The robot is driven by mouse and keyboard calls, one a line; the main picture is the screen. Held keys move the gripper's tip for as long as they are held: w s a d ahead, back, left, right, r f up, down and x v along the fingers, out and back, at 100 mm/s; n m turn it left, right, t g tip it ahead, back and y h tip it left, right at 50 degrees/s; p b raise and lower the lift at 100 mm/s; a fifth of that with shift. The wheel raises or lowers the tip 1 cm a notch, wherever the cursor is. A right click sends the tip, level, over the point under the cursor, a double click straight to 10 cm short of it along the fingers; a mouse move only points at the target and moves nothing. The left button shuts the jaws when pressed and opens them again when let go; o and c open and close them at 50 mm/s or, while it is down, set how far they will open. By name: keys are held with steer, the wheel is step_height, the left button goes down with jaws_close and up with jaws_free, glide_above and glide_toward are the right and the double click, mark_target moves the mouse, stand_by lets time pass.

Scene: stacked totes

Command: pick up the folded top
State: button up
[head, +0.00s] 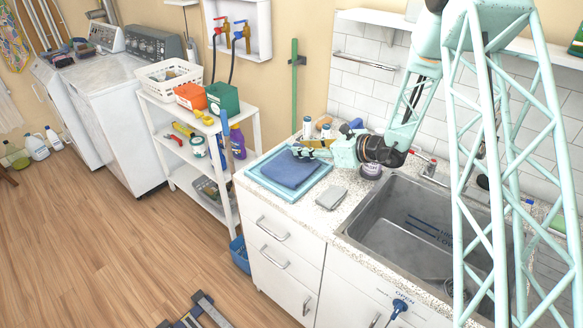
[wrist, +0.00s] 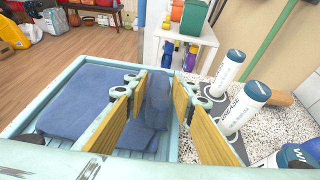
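The folded top (head: 288,169) is a dark blue cloth lying in a light blue tray (head: 262,185) on the counter left of the sink. It also shows in the wrist view (wrist: 85,95), filling much of the tray (wrist: 52,75). My gripper (head: 300,153) is low over the tray's back right edge. In the wrist view, my gripper (wrist: 160,105) is open, with its two yellow-padded fingers apart. A raised blue fold shows between them, seemingly part of the top. Whether either finger touches it I cannot tell.
White bottles (wrist: 243,104) stand close beside my right finger. A grey cloth or sponge (head: 331,197) lies on the counter before the tray. The sink (head: 410,225) is to the right. A white shelf cart (head: 185,150) with bins stands to the left.

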stand_by(0.5)
jaws_close()
steer(key=shift+r, duration=0.1)
steer(key=shift+r+p, duration=0.35)
steer(key=shift+r, duration=1.4)
steer(key=s+d, duration=0.2)
steer(key=s, duration=0.5)
steer(key=s+d+r, duration=0.1)
steer(key=s, duration=0.7)
steer(key=shift+s+d+r, duration=0.2)
steer(key=shift+s+d, duration=0.1)
steer(key=shift+d, duration=0.05)
